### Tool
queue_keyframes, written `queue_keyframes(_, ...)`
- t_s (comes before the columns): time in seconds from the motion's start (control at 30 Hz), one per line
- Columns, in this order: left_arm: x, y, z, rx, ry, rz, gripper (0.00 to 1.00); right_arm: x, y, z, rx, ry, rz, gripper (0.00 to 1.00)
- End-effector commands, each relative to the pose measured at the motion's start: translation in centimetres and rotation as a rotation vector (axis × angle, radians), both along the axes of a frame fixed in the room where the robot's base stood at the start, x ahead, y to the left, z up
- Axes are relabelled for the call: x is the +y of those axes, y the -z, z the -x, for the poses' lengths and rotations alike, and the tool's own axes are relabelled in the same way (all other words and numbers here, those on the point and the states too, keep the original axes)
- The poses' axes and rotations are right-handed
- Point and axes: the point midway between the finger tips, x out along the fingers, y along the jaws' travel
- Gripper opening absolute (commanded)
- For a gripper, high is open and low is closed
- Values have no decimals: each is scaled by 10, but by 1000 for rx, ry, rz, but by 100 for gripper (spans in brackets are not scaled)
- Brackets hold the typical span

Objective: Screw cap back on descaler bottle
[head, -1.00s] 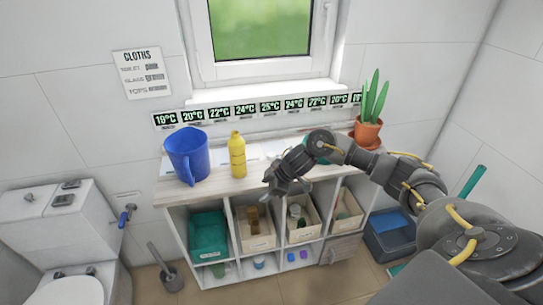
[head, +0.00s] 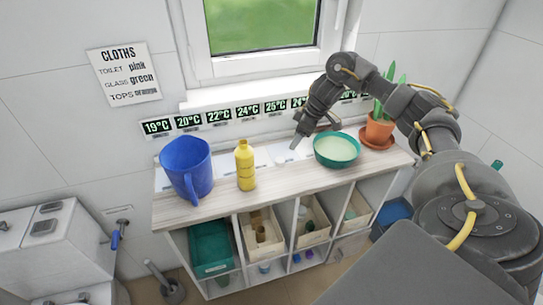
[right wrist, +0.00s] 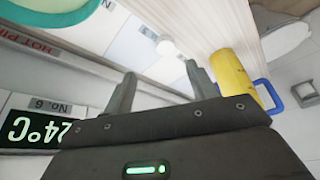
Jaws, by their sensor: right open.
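The yellow descaler bottle (head: 245,168) stands upright on the shelf top, right of the blue jug. It also shows in the right wrist view (right wrist: 232,75). A small white round piece, apparently the cap (right wrist: 166,47), lies on the shelf top between the bottle and my right gripper; it is faint in the head view (head: 280,160). My right gripper (head: 298,140) is open and empty above the back of the shelf top. In the right wrist view its fingers (right wrist: 160,78) point toward the white piece, apart from it. My left gripper is not in view.
A blue jug (head: 188,168) stands left of the bottle. A green bowl (head: 336,162) sits just right of my gripper, and a potted plant (head: 378,132) stands at the right end. Temperature cards (head: 219,118) line the wall behind. The wooden top's (head: 205,210) front strip is clear.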

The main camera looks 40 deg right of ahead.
Motion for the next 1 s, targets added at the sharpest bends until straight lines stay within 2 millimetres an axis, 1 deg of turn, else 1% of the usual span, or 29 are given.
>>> queue_keyframes(0.03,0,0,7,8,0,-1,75,3,0,-2,0,-4,0,58)
queue_keyframes(0.2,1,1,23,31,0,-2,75,12,0,-11,-1,-22,-1,58)
queue_keyframes(0.27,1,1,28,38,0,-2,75,14,1,-12,-2,-24,0,58)
queue_keyframes(0.33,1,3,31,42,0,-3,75,16,6,-14,0,-26,-2,58)
queue_keyframes(0.47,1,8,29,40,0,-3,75,20,25,-18,2,-24,-3,58)
queue_keyframes(0.63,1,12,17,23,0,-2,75,24,46,-25,0,-22,-2,58)
queue_keyframes(0.77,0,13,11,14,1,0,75,25,52,-27,-1,-21,-1,58)
queue_keyframes(1.0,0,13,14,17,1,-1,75,25,52,-27,-2,-21,0,58)
